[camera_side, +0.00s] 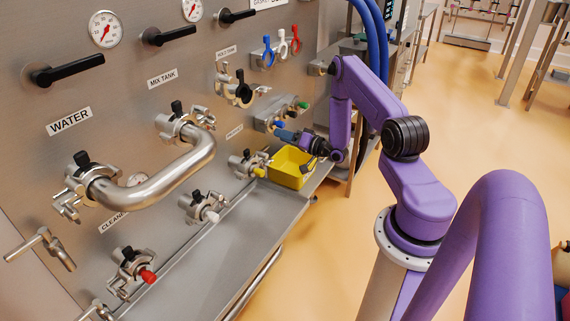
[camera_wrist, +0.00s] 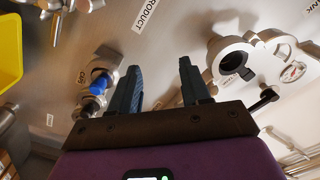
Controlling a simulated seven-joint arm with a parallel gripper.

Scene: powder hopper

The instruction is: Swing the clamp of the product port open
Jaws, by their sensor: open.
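My gripper (camera_side: 284,135) is open, and nothing shows between its fingers. It is in front of the panel, right of the product port (camera_side: 247,163) and above the yellow bin. In the wrist view my gripper (camera_wrist: 159,66) has its two dark fingers spread towards bare panel. A PRODUCT label (camera_wrist: 145,14) shows beyond them. The port with metal clamp parts (camera_wrist: 62,14), cut off at the top left, appears to be the product port. In the side view it has metal clamp parts and a yellow piece. I cannot tell whether its clamp is shut.
A yellow bin (camera_side: 292,168) stands below my gripper; it also shows at the wrist view's left edge (camera_wrist: 8,48). A fitting with a blue part (camera_wrist: 98,84) is near the left finger. Another clamped port (camera_wrist: 232,60) is at right. A steel pipe (camera_side: 165,182) joins two ports.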

